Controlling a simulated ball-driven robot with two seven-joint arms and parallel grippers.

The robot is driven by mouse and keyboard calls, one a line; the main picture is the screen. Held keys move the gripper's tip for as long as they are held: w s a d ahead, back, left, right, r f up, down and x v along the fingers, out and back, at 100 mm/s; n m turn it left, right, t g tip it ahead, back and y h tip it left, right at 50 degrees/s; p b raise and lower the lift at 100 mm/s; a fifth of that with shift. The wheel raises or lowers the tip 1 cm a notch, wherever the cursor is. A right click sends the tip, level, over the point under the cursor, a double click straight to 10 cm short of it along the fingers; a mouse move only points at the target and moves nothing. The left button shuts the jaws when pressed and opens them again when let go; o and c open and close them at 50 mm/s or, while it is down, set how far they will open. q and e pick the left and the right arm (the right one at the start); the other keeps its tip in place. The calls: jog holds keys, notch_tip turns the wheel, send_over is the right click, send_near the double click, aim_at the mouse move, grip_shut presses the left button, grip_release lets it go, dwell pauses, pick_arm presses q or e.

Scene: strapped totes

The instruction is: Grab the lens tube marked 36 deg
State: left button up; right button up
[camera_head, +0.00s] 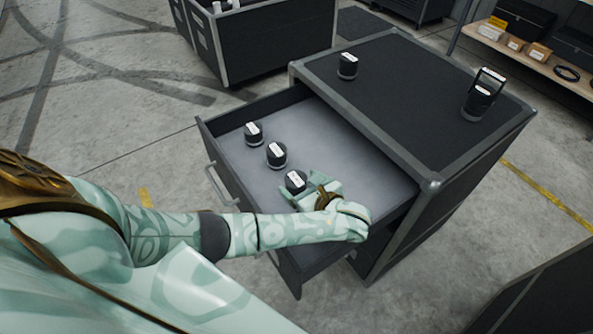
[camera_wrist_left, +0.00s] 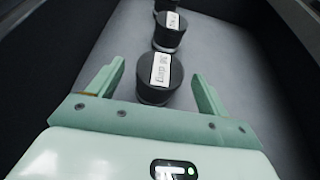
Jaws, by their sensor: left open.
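Three short black lens tubes with white labels stand in a row in the open drawer. The nearest tube (camera_head: 296,182) has a label that seems to read 36 deg in the left wrist view (camera_wrist_left: 158,78). The middle tube (camera_head: 276,155) and the far tube (camera_head: 253,133) stand beyond it; their labels are too small to read. My left gripper (camera_head: 311,190) is open at the nearest tube. In the left wrist view its two fingers (camera_wrist_left: 157,80) lie to either side of that tube, with gaps showing. My right gripper is not in view.
The drawer (camera_head: 355,165) has raised walls around a grey floor. On the dark cabinet top stand another black tube (camera_head: 347,66) and a black handled item (camera_head: 482,97). A tote (camera_head: 265,40) stands behind, and a shelf (camera_head: 540,58) with small boxes is at right.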

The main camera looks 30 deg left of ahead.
aim_at(293, 177)
pick_arm(q)
jog(key=b+x, duration=0.1)
jog(key=x, duration=0.3)
jog(key=shift+f+b, duration=0.35)
jog(key=shift+w+a, duration=0.2)
jog(key=shift+a, duration=0.15)
jog(key=shift+s, duration=0.1)
jog(key=shift+c, duration=0.7)
jog(key=c, duration=1)
jog(key=shift+c, duration=0.6)
jog(key=shift+r, duration=0.15)
